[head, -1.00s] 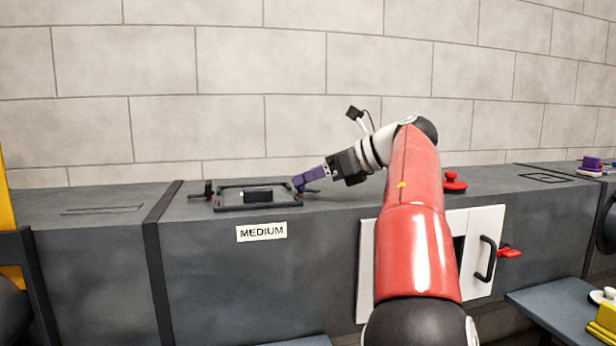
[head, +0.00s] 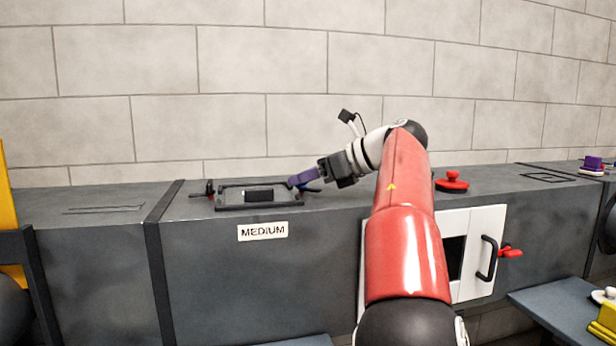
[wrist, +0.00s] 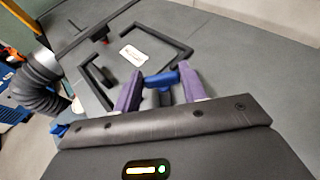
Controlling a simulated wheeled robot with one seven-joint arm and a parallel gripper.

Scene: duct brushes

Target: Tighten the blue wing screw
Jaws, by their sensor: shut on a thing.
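My gripper (head: 294,183) reaches in from the right over the dark duct top (head: 340,192), its purple fingers pointing left and down. In the wrist view my gripper (wrist: 160,82) has its two purple fingers on either side of the blue wing screw (wrist: 162,79), shut on it. The blue wing screw also shows partly in the head view (head: 313,189), at the right side of the black-framed hatch (head: 258,206). The fingers hide part of it there.
A red knob (head: 452,181) stands on top to the right, above a white door panel (head: 484,255) with a black handle. The wall is behind.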

